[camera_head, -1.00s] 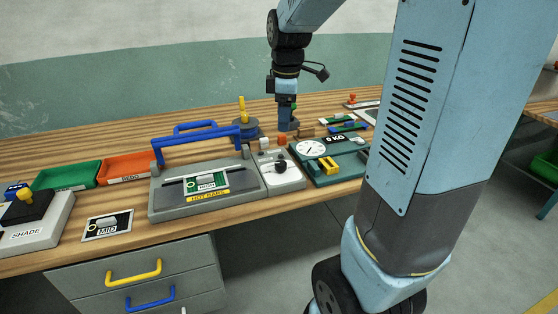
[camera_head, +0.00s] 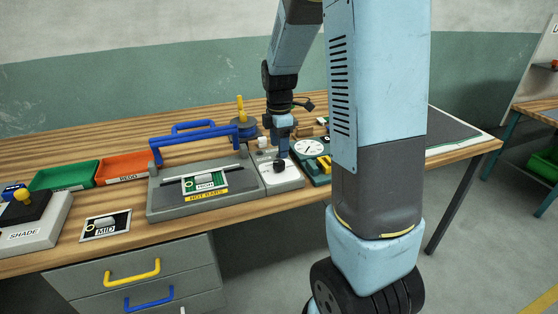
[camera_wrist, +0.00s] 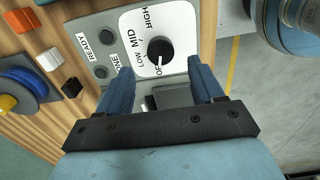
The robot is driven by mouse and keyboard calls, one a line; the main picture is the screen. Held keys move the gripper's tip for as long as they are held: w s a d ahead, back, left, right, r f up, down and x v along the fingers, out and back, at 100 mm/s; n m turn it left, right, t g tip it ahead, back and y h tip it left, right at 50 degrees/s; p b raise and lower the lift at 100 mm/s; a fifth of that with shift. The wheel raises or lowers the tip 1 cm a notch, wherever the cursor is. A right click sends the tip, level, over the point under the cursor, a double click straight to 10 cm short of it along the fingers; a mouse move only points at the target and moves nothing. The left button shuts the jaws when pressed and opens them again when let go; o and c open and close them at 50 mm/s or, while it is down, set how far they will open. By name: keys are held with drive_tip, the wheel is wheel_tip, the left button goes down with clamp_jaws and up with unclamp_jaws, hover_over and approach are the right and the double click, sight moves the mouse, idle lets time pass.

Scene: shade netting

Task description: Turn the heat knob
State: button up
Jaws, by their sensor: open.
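The heat knob (camera_wrist: 159,50) is a round black dial with a white pointer line, on a pale panel marked OFF, LOW, MID and HIGH. Its pointer is on the OFF side in the wrist view. In the head view the knob (camera_head: 280,165) sits on the grey control box (camera_head: 285,182) right of the hot bars press. My gripper (camera_wrist: 160,78) is open, its two blue fingers apart with the knob just beyond and between their tips. No contact with the knob shows. In the head view my gripper (camera_head: 283,152) hangs over the box, just behind the knob.
The hot bars press (camera_head: 195,205) with a blue handle stands left of the box. A scale (camera_head: 309,149) is close on the right. A blue spool (camera_wrist: 18,88) and small white, orange and black blocks (camera_wrist: 60,72) lie beside the panel.

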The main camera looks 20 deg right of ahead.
sight(279, 162)
drive_tip(key=shift+f, duration=3.05)
drive_tip(key=shift+c, duration=0.3)
drive_tip(key=c, duration=1)
